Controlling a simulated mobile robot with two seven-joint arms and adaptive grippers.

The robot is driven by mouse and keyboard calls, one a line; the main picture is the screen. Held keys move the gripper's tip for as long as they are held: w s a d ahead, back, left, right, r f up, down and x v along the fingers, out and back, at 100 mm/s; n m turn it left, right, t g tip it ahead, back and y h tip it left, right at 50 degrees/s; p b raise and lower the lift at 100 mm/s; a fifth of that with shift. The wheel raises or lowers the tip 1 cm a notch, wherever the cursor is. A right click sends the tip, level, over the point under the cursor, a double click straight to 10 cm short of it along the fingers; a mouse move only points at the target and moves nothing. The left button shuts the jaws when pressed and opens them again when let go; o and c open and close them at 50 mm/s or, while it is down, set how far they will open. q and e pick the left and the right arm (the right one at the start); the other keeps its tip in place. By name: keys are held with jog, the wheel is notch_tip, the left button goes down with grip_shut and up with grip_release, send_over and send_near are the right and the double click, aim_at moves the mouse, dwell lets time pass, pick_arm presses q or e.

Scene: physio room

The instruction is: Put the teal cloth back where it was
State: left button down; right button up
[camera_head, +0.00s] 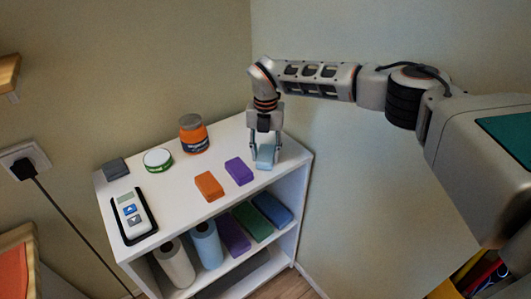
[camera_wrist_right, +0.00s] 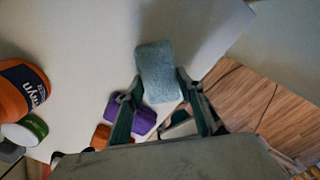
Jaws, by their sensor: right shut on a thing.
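The teal cloth (camera_head: 265,157) is a small pale blue-teal folded block at the right end of the white shelf top. My right gripper (camera_head: 266,151) reaches down over it and is shut on it, one finger on each side. In the right wrist view the cloth (camera_wrist_right: 155,72) sticks out beyond the fingertips (camera_wrist_right: 157,88), over the white top. I cannot tell whether it touches the top. My left gripper is not in view.
A purple block (camera_head: 239,171) and an orange block (camera_head: 209,186) lie left of the cloth. An orange jar (camera_head: 194,136), a green-and-white tin (camera_head: 158,160), a dark grey block (camera_head: 116,168) and a black tray (camera_head: 143,235) with a device stand further left on the white shelf (camera_head: 175,193).

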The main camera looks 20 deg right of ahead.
jog(key=o, duration=1.1)
jog(key=shift+f, duration=0.1)
